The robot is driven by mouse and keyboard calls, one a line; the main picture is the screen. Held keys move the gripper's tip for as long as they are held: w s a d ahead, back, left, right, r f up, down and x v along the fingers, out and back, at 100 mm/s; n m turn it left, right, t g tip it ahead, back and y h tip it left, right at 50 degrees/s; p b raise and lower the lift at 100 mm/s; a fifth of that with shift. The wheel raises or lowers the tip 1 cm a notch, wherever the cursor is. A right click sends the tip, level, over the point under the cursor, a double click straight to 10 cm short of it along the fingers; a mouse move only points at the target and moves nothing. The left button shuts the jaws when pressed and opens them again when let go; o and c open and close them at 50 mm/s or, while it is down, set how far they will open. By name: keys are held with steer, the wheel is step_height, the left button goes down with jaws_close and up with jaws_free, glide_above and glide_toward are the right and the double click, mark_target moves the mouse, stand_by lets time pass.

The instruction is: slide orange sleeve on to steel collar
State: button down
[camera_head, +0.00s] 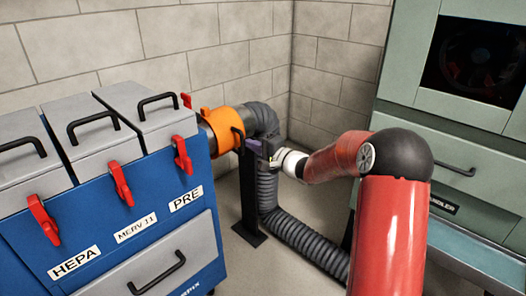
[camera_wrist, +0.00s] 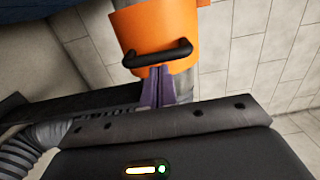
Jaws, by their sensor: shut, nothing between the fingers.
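The orange sleeve (camera_head: 221,130) sits at the end of the dark ribbed duct, beside the blue filter unit. A small part of the steel collar (camera_head: 204,132) shows between the sleeve and the unit; how far the sleeve covers it I cannot tell. The sleeve (camera_wrist: 165,24) fills the top of the wrist view, with its black bar handle (camera_wrist: 158,55) facing me. My gripper (camera_wrist: 157,74) has its purple fingers together and empty, tips just at the handle's lower edge. I cannot tell whether they touch it. My gripper also shows in the head view (camera_head: 256,147), right of the sleeve.
A black stand (camera_head: 248,195) rises under the duct. The ribbed hose (camera_head: 300,238) runs down and along the floor to the right. The blue unit (camera_head: 130,220) with red latches is at left, a green cabinet (camera_head: 455,150) at right. Block walls close the corner behind.

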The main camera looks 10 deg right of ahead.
steer(key=shift+s+a, duration=0.35)
steer(key=shift+a, duration=0.15)
steer(key=s+d+b, duration=0.2)
steer(key=s+d, duration=0.4)
steer(key=d, duration=0.4)
steer(key=shift+d, duration=0.15)
